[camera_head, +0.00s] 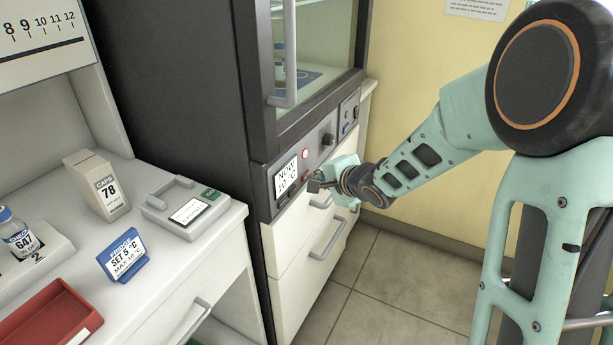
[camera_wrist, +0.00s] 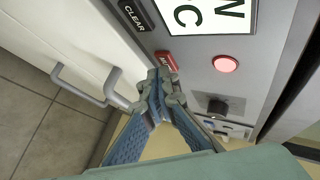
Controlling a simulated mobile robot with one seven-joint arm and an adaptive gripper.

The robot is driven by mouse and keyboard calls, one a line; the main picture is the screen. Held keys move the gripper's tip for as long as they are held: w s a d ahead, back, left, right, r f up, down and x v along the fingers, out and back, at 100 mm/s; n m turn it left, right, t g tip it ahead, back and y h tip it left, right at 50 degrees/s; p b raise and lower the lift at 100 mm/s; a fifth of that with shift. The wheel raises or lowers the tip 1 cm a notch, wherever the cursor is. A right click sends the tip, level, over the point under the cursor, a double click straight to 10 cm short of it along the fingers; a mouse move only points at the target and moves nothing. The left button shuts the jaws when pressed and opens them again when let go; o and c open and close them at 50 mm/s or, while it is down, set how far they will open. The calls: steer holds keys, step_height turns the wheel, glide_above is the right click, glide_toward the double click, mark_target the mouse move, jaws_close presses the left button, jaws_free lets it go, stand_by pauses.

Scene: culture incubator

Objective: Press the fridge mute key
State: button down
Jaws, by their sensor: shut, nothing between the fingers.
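The fridge (camera_head: 296,127) has a grey control panel below its glass door. My gripper (camera_head: 314,186) is shut and empty at this panel, just right of the display's lower edge. In the wrist view my closed fingertips (camera_wrist: 163,84) overlap the lower part of a red key (camera_wrist: 165,60), whose visible white lettering starts with "M". I cannot tell whether they touch it. The black CLEAR key (camera_wrist: 135,15) is beside it. The display (camera_head: 287,174) reads "NOW 10 °C". A round red lamp (camera_head: 305,154) looks bright and also shows in the wrist view (camera_wrist: 225,64).
A black knob (camera_head: 327,139) sits farther along the panel. White drawers with handles (camera_head: 328,238) are below it. A blue fridge card (camera_head: 125,257) reading "SET 5 °C" stands on the left bench, near a caps box (camera_head: 97,186) and a red tray (camera_head: 45,320).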

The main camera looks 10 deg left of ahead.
steer(key=shift+a, duration=0.3)
stand_by(0.4)
steer(key=shift+d, duration=0.1)
steer(key=shift+s+d+p, duration=0.2)
steer(key=shift+d+p, duration=0.45)
steer(key=shift+p, duration=0.1)
steer(key=shift+s+d+p, duration=0.3)
steer(key=shift+d+p, duration=0.3)
steer(key=shift+d, duration=0.2)
steer(key=shift+s+d+p, duration=0.25)
steer(key=shift+d+p, duration=0.35)
steer(key=shift+d, duration=0.2)
steer(key=shift+s+d+p, duration=0.3)
steer(key=shift+d+p, duration=0.3)
steer(key=shift+d, duration=0.2)
